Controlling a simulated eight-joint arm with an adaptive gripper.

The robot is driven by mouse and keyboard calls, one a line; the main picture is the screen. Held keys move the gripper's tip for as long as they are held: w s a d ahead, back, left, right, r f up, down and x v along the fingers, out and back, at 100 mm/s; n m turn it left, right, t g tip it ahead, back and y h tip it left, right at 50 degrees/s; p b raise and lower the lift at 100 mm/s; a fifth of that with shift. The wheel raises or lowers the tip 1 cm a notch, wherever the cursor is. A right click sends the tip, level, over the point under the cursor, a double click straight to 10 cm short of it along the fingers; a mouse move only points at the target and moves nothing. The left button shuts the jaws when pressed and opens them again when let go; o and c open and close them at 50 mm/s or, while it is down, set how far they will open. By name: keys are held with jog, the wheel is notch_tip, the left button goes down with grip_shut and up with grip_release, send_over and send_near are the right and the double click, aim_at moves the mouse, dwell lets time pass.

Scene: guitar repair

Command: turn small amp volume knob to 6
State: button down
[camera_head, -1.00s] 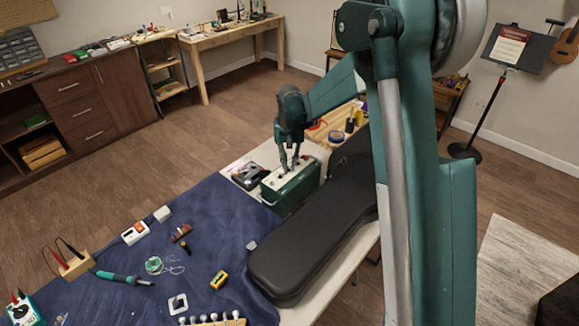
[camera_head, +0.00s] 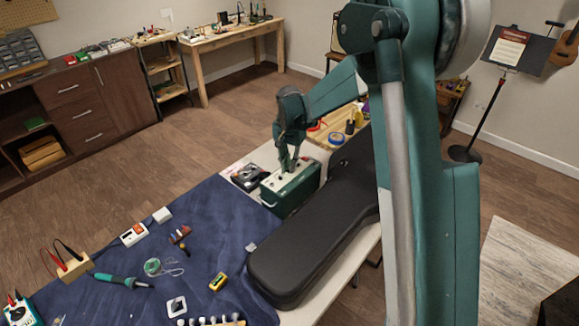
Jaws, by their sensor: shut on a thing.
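The small amp (camera_head: 291,191) is a dark green box with a pale top panel, standing on the table behind the blue mat. My gripper (camera_head: 287,169) points down onto the amp's top panel and is shut on a small knob there. The knob is mostly hidden between the fingers. The number the knob points to is too small to read. Small dark knobs or switches show on the panel to the right of the fingers.
A black guitar case (camera_head: 315,230) lies close along the amp's right and front side. A dark device (camera_head: 249,176) sits to the amp's left. The blue mat (camera_head: 215,215) holds several tools, including a soldering iron (camera_head: 124,281). A yellow-topped wooden board with tape (camera_head: 337,138) is behind.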

aim_at(289, 169)
jog(key=c, duration=2.7)
grip_release()
jog(key=shift+r, duration=0.1)
jog(key=shift+r, duration=5.95)
